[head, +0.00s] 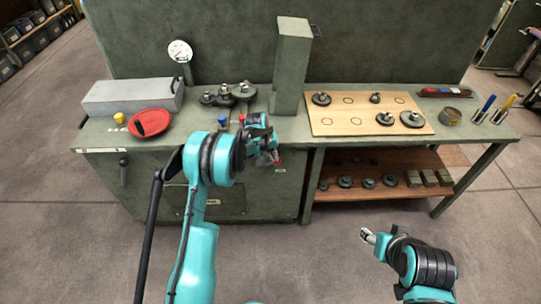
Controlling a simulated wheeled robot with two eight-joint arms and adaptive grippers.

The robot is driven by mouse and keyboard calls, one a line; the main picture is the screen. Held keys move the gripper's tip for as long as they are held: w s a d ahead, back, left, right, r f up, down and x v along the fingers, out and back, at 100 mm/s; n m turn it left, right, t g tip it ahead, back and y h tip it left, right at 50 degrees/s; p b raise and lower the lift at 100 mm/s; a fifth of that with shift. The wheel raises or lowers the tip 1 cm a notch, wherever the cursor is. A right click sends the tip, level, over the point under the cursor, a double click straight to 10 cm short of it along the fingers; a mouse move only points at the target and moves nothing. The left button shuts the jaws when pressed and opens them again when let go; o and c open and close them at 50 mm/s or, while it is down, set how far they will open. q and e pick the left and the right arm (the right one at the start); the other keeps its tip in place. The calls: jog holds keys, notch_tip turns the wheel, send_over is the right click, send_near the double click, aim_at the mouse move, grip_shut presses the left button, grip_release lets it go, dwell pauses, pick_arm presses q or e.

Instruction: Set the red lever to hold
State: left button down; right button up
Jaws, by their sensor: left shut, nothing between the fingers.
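My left gripper (268,158) is shut with nothing between its fingers. It is at the front edge of the green bench, and its fingers point down. A small red piece (277,159) shows right beside its fingertips. It may be the red lever, but the gripper hides most of it, so I cannot tell its setting or whether the fingers touch it. A small label (280,170) is on the bench front just below. My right gripper (367,236) is low over the floor, away from the bench; its fingers are too small to read.
A red dish (149,122), a grey block (132,97) and a gauge (180,51) stand at the left. A green post (291,66) rises behind my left gripper. A wooden board (365,118) with dark weights lies right. A black-knobbed lever (123,171) is on the left front.

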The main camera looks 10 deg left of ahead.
aim_at(280, 161)
pick_arm(q)
jog(key=d+f+y, duration=0.1)
jog(key=d+f+g+y, duration=0.1)
jog(key=y, duration=0.1)
jog(key=shift+w+d+f+b, duration=0.15)
jog(key=shift+w+d+b, duration=0.05)
jog(key=shift+w+b, duration=0.2)
jog(key=shift+d+f+y, duration=0.1)
jog(key=shift+f+y, duration=0.15)
jog(key=shift+y, duration=0.15)
jog(key=shift+w+d+f+b, duration=0.1)
jog(key=shift+d+f+b, duration=0.15)
jog(key=shift+f, duration=0.2)
jog(key=shift+d+f+b, duration=0.2)
jog(key=shift+f+b, duration=0.05)
jog(key=shift+f, duration=0.15)
